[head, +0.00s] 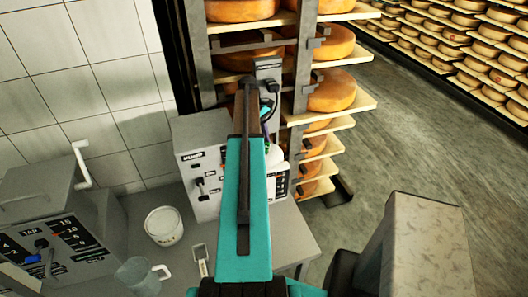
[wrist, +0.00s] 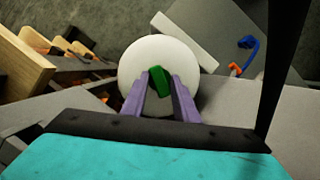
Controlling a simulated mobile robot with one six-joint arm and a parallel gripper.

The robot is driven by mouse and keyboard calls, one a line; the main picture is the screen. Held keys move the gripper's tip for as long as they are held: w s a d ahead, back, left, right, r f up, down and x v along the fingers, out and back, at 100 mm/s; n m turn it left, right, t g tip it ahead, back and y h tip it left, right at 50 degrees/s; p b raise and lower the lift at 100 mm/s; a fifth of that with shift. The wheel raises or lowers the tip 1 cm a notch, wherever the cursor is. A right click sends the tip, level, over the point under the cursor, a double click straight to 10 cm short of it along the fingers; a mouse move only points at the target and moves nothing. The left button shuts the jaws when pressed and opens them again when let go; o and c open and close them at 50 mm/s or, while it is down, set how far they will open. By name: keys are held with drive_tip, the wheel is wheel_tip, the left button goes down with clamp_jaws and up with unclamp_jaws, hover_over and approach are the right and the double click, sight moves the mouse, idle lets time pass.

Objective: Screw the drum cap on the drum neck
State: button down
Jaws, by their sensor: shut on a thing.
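The green drum cap (wrist: 159,83) is between my gripper's purple fingers (wrist: 160,79) in the wrist view. The fingers are shut on it. Behind the cap is the round white drum (wrist: 136,62), seen from above; the cap lies over its middle. The drum neck is hidden under the cap and fingers, so I cannot tell whether the cap touches it. In the head view a small part of the white drum (head: 274,157) shows to the right of my arm, on the bench by a grey machine. My arm hides the cap there.
A grey control box (head: 198,172) stands close behind my arm. A white tub (head: 163,226), a clear mug (head: 139,277) and another grey machine (head: 75,240) stand on the bench to the left. A rack of cheese wheels (head: 333,90) stands behind. Floor lies open at right.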

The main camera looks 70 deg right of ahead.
drive_tip(key=c, duration=1.7)
unclamp_jaws()
drive_tip(key=shift+a+f, duration=0.3)
drive_tip(key=shift+f, duration=0.05)
drive_tip(key=shift+c, duration=0.2)
drive_tip(key=o, duration=0.4)
drive_tip(key=shift+d, duration=0.2)
drive_tip(key=shift+o, duration=0.2)
drive_tip(key=shift+r, duration=0.15)
drive_tip(key=shift+r, duration=0.15)
drive_tip(key=shift+r+b, duration=1.3)
drive_tip(key=shift+r, duration=0.15)
drive_tip(key=s+a+r+b, duration=0.1)
drive_tip(key=s+a+b, duration=0.1)
drive_tip(key=a, duration=0.5)
drive_tip(key=s+a+b, duration=0.3)
drive_tip(key=s+a, duration=0.1)
drive_tip(key=a, duration=0.4)
drive_tip(key=shift+r, duration=0.35)
